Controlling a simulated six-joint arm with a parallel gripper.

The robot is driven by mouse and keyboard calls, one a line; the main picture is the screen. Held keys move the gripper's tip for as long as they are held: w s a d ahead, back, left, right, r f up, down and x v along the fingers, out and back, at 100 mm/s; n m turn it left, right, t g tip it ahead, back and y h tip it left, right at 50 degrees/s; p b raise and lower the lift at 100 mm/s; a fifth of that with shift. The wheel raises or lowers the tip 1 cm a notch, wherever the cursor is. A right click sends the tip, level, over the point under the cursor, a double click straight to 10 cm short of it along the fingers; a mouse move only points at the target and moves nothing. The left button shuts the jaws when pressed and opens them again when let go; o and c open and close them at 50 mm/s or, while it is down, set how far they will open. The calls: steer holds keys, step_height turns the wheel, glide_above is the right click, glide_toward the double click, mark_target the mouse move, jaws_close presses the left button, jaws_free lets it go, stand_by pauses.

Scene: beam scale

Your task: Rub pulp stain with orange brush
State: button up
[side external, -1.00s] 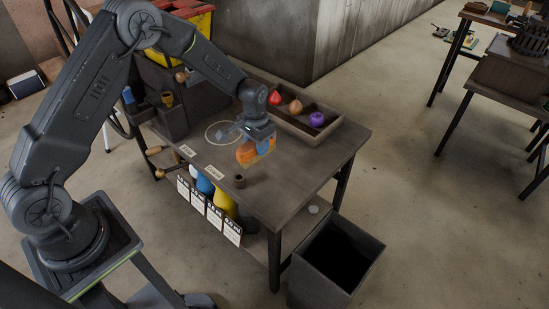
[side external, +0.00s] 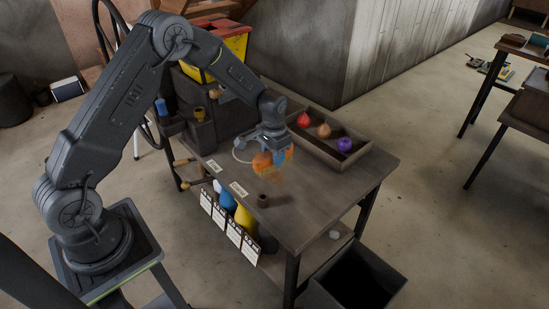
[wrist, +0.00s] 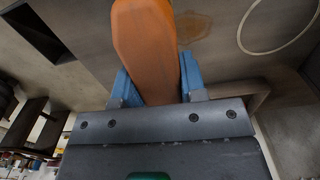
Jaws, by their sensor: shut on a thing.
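My gripper (side external: 275,157) is shut on the orange brush (side external: 261,163) and holds it over the worktable. The pulp stain (wrist: 195,28) is a brownish-orange patch on the tabletop, just right of the brush in the wrist view. In the side view a faint stain (side external: 275,180) shows just below the brush. I cannot tell whether the brush touches the table.
A pale ring (wrist: 278,28) is marked on the tabletop. A tray (side external: 356,157) with red, orange and purple pieces stands at the back right. A dark bin (side external: 352,280) stands on the floor.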

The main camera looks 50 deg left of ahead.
steer(key=w+a+f, duration=0.3)
steer(key=w+a, duration=0.1)
steer(key=a, duration=0.4)
steer(key=shift+s+a+f, duration=0.1)
steer(key=shift+f, duration=1.5)
steer(key=shift+a+f, duration=0.1)
steer(key=shift+f, duration=2.15)
steer(key=shift+d, duration=0.85)
steer(key=shift+c, duration=0.3)
steer(key=shift+d, duration=4.5)
steer(key=shift+w, duration=0.35)
steer(key=shift+a, duration=5.3)
steer(key=shift+w+a, duration=0.1)
steer(key=shift+w, duration=0.2)
steer(key=shift+w+d, duration=0.2)
steer(key=shift+w, duration=0.05)
steer(key=shift+s+d+r, duration=0.1)
steer(key=shift+d, duration=5.2)
step_height(320, 180, up, 8)
steer(key=shift+a, duration=0.15)
